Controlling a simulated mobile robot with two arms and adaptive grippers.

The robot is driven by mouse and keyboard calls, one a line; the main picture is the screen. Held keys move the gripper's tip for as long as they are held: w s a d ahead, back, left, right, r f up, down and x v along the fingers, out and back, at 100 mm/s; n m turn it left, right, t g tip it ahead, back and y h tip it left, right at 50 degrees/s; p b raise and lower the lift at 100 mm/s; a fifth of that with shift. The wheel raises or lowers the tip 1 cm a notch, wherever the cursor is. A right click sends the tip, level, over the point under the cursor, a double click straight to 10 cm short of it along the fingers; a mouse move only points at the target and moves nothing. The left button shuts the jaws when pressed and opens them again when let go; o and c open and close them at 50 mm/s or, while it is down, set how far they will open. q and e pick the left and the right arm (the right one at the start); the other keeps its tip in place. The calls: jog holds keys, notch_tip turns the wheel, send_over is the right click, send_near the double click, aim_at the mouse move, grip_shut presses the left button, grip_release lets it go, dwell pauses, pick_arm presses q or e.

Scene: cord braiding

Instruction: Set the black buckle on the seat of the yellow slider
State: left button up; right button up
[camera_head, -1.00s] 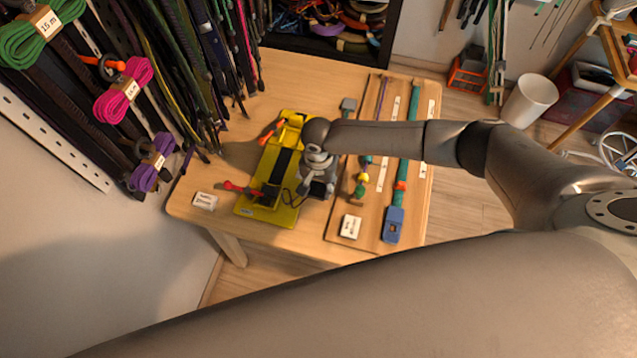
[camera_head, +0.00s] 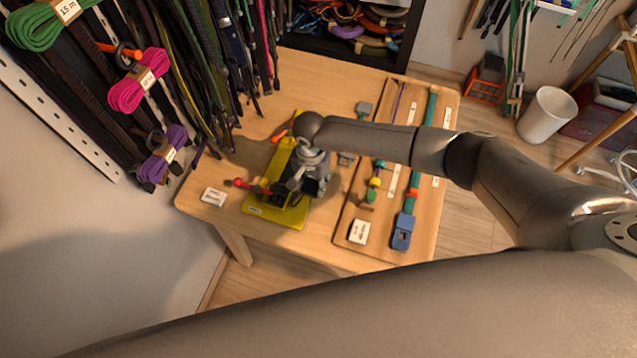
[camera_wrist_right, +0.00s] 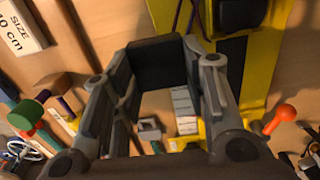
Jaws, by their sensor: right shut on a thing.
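Yellow parts of the slider device (camera_wrist_right: 258,70) lie beyond and beside the fingers. I cannot tell whether the buckle touches the seat, which is hidden by the gripper. My left gripper is not in view.
An orange-ended lever (camera_wrist_right: 283,113) sticks out beside the yellow device. A wooden board (camera_head: 375,205) with straps, beads and a blue buckle (camera_head: 402,232) lies to the right. Hanging cords line the left wall.

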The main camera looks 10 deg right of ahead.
jog(key=shift+w+a+b, duration=0.4)
jog(key=shift+w+a, duration=0.15)
jog(key=shift+a, duration=0.2)
jog(key=shift+w+a+b, duration=0.35)
jog(key=shift+w+a, duration=0.15)
jog(key=shift+a, duration=0.25)
jog(key=shift+w+a+b, duration=0.5)
jog(key=shift+a, duration=0.25)
jog(key=shift+w+a+b, duration=0.45)
jog(key=shift+a+b, duration=0.1)
jog(key=shift+a, duration=0.15)
jog(key=shift+w+a+b, duration=0.5)
jog(key=shift+a, duration=0.25)
jog(key=shift+w+d, duration=0.1)
